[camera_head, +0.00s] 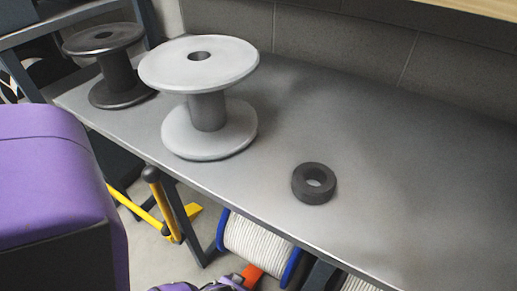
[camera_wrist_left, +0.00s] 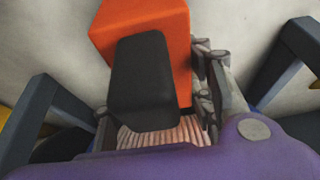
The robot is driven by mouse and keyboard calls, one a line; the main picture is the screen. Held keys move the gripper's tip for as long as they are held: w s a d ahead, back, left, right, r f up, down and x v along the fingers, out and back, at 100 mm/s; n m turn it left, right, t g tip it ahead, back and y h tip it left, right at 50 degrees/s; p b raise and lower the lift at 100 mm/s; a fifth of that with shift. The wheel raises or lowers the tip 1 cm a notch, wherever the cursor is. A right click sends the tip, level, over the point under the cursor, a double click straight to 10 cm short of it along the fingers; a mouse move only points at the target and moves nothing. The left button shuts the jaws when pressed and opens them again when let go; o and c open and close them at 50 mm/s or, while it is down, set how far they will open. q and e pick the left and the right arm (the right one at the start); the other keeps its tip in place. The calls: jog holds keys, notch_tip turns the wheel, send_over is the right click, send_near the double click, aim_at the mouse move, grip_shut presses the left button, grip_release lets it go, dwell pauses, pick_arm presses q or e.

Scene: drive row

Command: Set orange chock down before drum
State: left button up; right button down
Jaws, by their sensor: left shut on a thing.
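The orange chock (camera_head: 253,274) is low in the head view, beneath the bench's front edge and just in front of a drum (camera_head: 262,243) with blue flanges and pale rope. In the left wrist view the chock (camera_wrist_left: 140,18) fills the upper middle, partly hidden by a dark finger pad. My left gripper (camera_wrist_left: 168,85) is shut on the chock. In the head view only a purple piece of it shows at the bottom edge, left of the chock. Whether the chock touches the floor or the drum, I cannot tell. My right gripper is not in view.
The grey bench (camera_head: 400,190) carries a pale spool (camera_head: 208,112), a dark spool (camera_head: 118,75) and a black ring (camera_head: 314,184). Below it are dark legs, a yellow frame (camera_head: 160,210) and another rope drum (camera_head: 357,285), cut off. Floor shows around the yellow frame.

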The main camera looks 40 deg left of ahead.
aim_at(248, 278)
pick_arm(q)
jog(key=shift+w+a, duration=0.15)
jog(key=shift+w, duration=0.45)
jog(key=w, duration=0.1)
jog(key=w+a+b, duration=0.1)
jog(key=w, duration=0.1)
jog(key=shift+w, duration=0.2)
jog(key=shift+f+b, duration=0.55)
jog(key=shift+b, duration=0.2)
jog(key=shift+f, duration=0.1)
jog(key=shift+w, duration=0.15)
jog(key=o, duration=1.3)
jog(key=shift+o, duration=1.2)
